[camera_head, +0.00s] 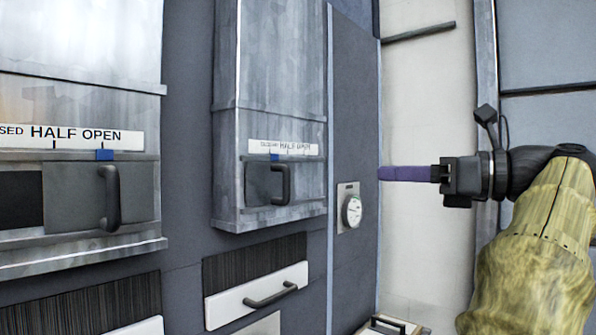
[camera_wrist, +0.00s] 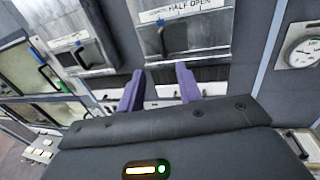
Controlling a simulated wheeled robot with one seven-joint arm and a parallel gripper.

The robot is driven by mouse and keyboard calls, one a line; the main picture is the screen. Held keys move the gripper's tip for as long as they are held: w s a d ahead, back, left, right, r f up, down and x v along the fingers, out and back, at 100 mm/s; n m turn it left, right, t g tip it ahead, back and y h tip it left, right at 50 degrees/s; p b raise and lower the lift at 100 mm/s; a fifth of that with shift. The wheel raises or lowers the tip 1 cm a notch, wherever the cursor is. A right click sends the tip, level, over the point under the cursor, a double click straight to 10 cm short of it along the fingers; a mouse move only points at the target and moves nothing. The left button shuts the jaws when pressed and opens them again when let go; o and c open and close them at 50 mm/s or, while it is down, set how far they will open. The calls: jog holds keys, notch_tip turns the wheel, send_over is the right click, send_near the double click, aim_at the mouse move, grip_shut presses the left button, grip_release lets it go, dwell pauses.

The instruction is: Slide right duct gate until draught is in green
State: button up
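The right duct (camera_head: 283,80) is a grey metal box on the wall. Its dark sliding gate (camera_head: 262,185) has a black upright handle (camera_head: 286,184). A blue marker (camera_head: 275,157) sits near the left part of the scale strip (camera_head: 310,150). The wrist view shows the handle (camera_wrist: 162,38) beyond my fingers. The round draught gauge (camera_head: 352,211) is right of the duct; its needle and colours are too small to read. My gripper (camera_head: 382,173) is right of the gate, apart from it. In the wrist view its purple fingers (camera_wrist: 160,70) are spread and empty.
The left duct (camera_head: 80,40) has its own gate handle (camera_head: 110,197) and a blue marker (camera_head: 105,155) under HALF OPEN. A white drawer front (camera_head: 225,308) with a black handle (camera_head: 270,294) juts below the right duct. Free space lies between my fingers and the wall.

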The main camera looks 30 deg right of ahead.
jog(key=p, duration=0.2)
send_near(280, 184)
jog(key=w+a, duration=0.1)
jog(key=w+a+r, duration=0.1)
jog(key=a, duration=0.1)
jog(key=a+r, duration=0.1)
jog(key=shift+w+a+r, duration=0.15)
jog(key=shift+w+a, duration=0.1)
jog(key=shift+w, duration=0.15)
grip_shut()
